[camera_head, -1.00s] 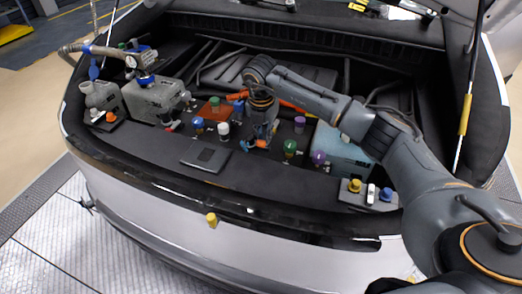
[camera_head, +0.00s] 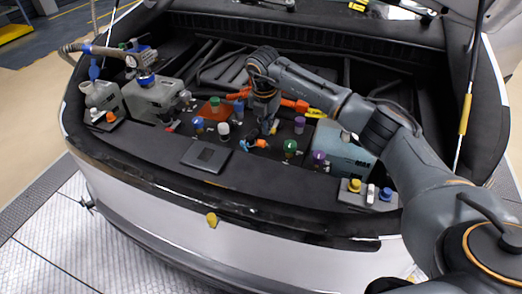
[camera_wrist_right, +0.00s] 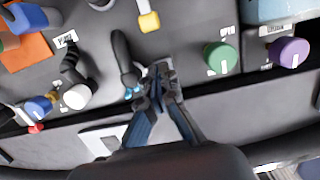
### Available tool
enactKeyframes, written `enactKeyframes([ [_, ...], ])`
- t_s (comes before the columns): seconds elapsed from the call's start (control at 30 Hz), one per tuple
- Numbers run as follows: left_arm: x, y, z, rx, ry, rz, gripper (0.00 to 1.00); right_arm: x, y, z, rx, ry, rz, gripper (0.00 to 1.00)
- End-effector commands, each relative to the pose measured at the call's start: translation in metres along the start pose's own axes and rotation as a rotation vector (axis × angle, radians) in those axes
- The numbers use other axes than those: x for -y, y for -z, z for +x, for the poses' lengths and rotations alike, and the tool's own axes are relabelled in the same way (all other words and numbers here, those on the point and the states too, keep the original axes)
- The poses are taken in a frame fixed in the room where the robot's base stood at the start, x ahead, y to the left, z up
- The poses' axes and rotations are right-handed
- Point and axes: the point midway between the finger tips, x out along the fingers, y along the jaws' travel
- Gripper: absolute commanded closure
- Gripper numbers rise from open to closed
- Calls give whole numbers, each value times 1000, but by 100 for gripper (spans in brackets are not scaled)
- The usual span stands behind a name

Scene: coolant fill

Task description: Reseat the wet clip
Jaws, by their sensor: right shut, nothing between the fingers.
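My right gripper (camera_head: 266,127) points down over the dark panel in the front bay; its fingers are together and empty. In the right wrist view, the fingertips (camera_wrist_right: 161,72) are beside a short black hose (camera_wrist_right: 122,58), on its right. A small light-blue glint (camera_wrist_right: 132,92) shows at the hose's lower end, close to the left finger; I cannot tell whether it is the wet clip. In the head view a small blue-and-orange part (camera_head: 253,144) lies just below the gripper. Contact cannot be made out. My left gripper is not in view.
A green cap (camera_head: 290,147) and purple cap (camera_head: 318,157) stand right of the gripper, a white cap (camera_head: 223,129) and blue cap (camera_head: 198,124) left. A grey-blue box (camera_head: 342,150) is at right. A flat dark plate (camera_head: 206,156) lies on the front ledge.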

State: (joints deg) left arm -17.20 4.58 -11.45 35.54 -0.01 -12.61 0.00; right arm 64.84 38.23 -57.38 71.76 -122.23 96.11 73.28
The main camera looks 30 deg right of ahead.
Motion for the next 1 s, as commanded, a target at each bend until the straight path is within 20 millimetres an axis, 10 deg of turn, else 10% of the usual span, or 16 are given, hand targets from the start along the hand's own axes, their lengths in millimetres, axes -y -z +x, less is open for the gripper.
enactKeyframes([
  [1.0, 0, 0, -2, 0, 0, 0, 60, 0, -15, -7, 0, 0, 1, 100],
])
